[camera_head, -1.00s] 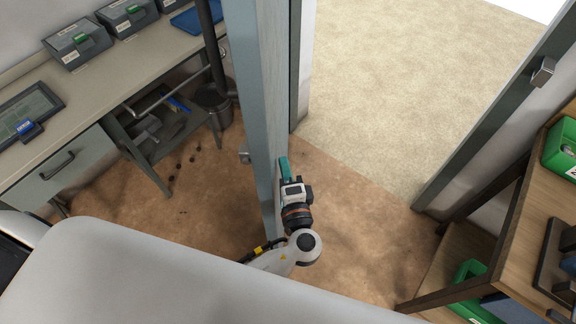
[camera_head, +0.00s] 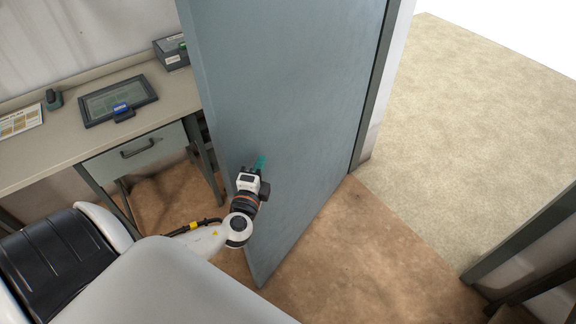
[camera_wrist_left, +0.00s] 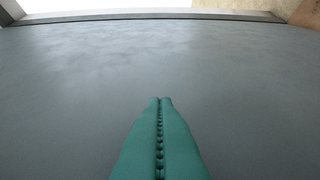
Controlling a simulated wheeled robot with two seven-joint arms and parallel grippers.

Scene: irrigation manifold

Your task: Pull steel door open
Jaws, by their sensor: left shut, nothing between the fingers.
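The steel door (camera_head: 290,90) is a grey-blue panel that stands swung open, with its broad face turned toward me in the head view. The doorway to its right is clear. My left gripper (camera_head: 260,163) is at the door's face, low and near its free edge, with teal fingers pointing at the panel. In the left wrist view the teal fingers (camera_wrist_left: 160,135) are closed together with nothing between them, and the door's flat grey face (camera_wrist_left: 80,90) fills most of the picture. I cannot tell whether the fingertips touch the door. No handle shows on this face. My right gripper is not in view.
A workbench (camera_head: 75,145) with a drawer, a framed tablet (camera_head: 118,101) and a grey box (camera_head: 172,52) stands at the left. The door frame post (camera_head: 525,238) is at the right. Beyond the doorway lies open pale ground (camera_head: 475,130).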

